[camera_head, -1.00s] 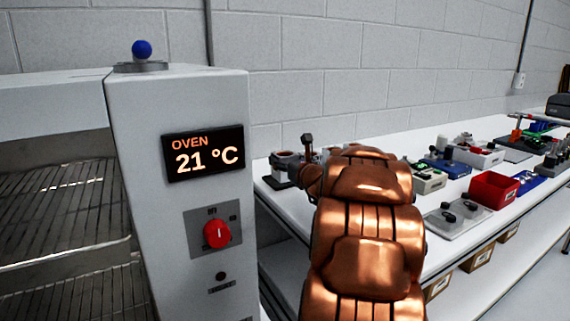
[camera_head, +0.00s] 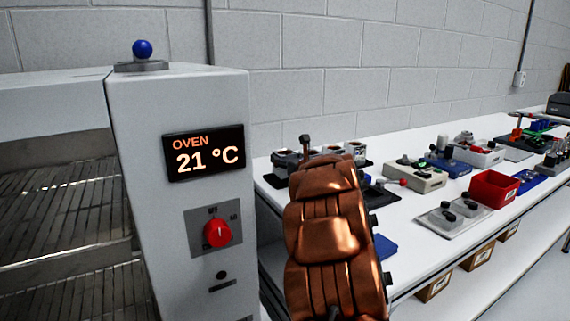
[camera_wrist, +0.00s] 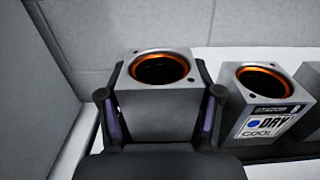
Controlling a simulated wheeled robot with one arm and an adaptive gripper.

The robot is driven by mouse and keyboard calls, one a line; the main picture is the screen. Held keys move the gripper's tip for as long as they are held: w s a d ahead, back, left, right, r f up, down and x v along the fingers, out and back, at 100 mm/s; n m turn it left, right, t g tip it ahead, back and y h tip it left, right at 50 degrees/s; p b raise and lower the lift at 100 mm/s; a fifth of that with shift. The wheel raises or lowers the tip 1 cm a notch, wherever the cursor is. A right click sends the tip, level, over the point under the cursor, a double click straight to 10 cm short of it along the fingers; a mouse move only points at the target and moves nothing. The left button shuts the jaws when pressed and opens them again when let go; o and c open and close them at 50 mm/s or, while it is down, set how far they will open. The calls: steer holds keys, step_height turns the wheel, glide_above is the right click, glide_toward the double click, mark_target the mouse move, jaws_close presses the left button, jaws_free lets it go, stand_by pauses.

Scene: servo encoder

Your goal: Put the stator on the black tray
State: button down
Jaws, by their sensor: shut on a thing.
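In the wrist view my gripper (camera_wrist: 160,98) has its two dark fingers on either side of a grey, square-bodied stator (camera_wrist: 125,86) with a copper-orange ring around its dark bore. The stator is upright between them; its underside is hidden. A second stator (camera_wrist: 240,121), labelled "DRY COOL", stands to the right, apart from it, on a black tray (camera_wrist: 288,149). I cannot tell whether the held stator touches the tray. In the head view several stators (camera_head: 355,148) stand in a row at the bench's far left end; my copper-coloured arm hides my fingers.
The oven (camera_head: 180,100), reading 21 °C, stands close on the left. The white bench (camera_head: 425,210) runs along the wall. A dark flat piece (camera_head: 380,195), a beige box (camera_head: 415,177), a red bin (camera_head: 494,188) and a grey plate with black parts (camera_head: 450,217) lie farther right.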

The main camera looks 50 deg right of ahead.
steer(key=shift+f, duration=0.65)
steer(key=shift+f+b, duration=0.25)
steer(key=shift+b, duration=0.05)
steer(key=shift+c, duration=1.1)
jaws_free()
steer(key=shift+r, duration=0.15)
steer(key=shift+r+p, duration=0.15)
steer(key=shift+p, duration=0.2)
steer(key=v, duration=1.2)
steer(key=shift+a, duration=0.1)
